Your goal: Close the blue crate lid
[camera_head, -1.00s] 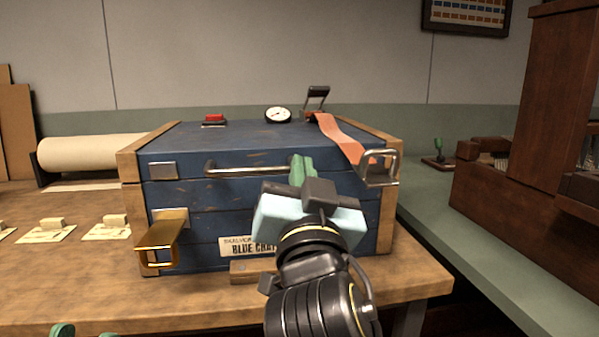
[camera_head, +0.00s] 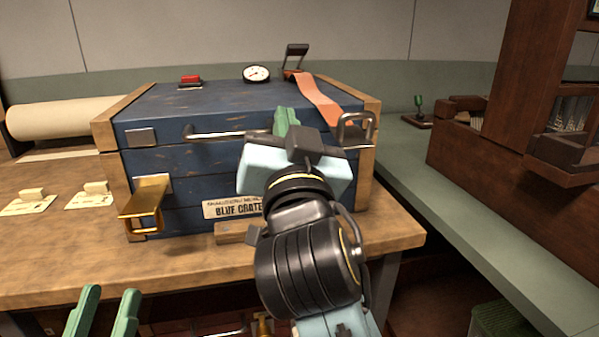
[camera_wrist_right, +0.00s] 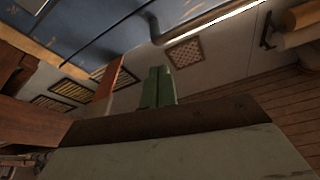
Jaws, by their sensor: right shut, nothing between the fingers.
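The blue crate (camera_head: 180,205) stands on the wooden table, its front facing me. Its lid (camera_head: 225,105) lies across the top; I cannot tell whether it is fully seated. A metal handle bar (camera_head: 205,134) runs along the lid's front, and also shows in the right wrist view (camera_wrist_right: 205,24). My right gripper (camera_head: 287,118) is shut and empty, its green fingers by the handle's right end; contact is unclear. Its fingers (camera_wrist_right: 158,88) are together in the wrist view. My left gripper (camera_head: 103,312) is open and empty, low in front of the table.
A brass latch (camera_head: 146,200) hangs at the crate's front left, and a steel latch (camera_head: 355,130) at its right. An orange strap (camera_head: 317,100), a gauge (camera_head: 256,74) and a red block (camera_head: 190,80) lie on top. A green counter (camera_head: 440,175) runs at the right.

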